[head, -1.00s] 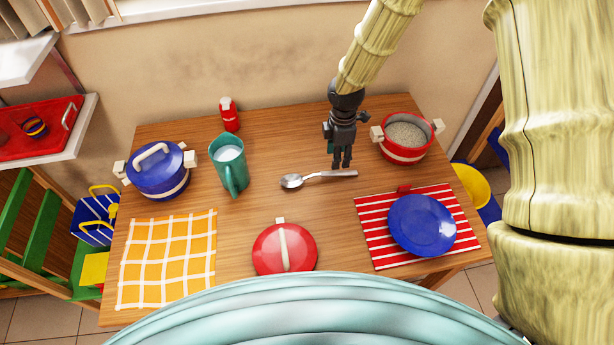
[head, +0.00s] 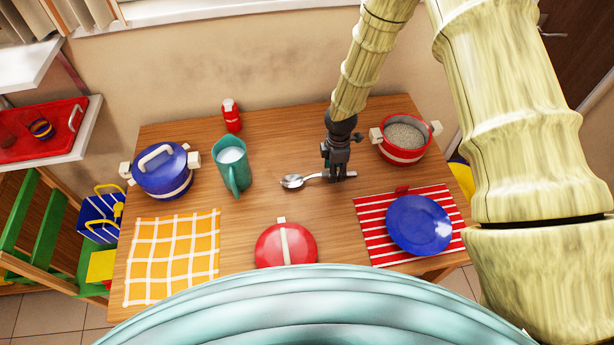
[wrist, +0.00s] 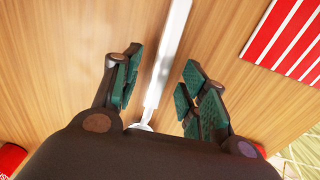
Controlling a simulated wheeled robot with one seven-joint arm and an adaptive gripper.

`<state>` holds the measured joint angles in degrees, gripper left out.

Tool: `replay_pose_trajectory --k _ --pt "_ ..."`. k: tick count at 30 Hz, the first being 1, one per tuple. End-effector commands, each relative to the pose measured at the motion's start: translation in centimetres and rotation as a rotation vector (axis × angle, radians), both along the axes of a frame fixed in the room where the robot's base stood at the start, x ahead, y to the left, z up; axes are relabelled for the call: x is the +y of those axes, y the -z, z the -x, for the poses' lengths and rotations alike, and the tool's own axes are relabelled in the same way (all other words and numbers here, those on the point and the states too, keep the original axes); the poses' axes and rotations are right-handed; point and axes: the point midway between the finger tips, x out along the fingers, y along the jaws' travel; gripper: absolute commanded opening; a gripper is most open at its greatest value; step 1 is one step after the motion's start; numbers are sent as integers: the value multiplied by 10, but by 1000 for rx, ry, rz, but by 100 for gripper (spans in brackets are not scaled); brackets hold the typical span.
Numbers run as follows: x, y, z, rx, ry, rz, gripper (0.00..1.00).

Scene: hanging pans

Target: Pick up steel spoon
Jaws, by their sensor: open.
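The steel spoon (head: 313,177) lies on the wooden table, its bowl to the left and its handle running right. My gripper (head: 338,178) is low over the handle in the head view. In the wrist view the spoon handle (wrist: 168,58) runs up between the two green-padded fingers of my gripper (wrist: 157,95). The fingers are apart, with a visible gap on each side of the handle. The gripper covers part of the handle in the head view.
A teal pitcher (head: 236,176) stands left of the spoon. A red pot (head: 404,154) is at the back right. A blue plate (head: 417,224) lies on a striped mat (head: 372,240). A red lid (head: 270,250) is in front. A blue pot (head: 165,183) stands at left.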

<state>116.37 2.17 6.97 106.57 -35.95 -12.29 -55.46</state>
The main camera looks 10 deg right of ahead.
Motion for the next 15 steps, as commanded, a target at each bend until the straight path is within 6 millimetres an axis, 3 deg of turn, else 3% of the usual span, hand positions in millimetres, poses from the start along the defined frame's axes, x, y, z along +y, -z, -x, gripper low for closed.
replay_pose_trajectory --k 13,15 --pt "0 12 0 0 0 0 43" --pt "0 12 0 0 0 0 34"
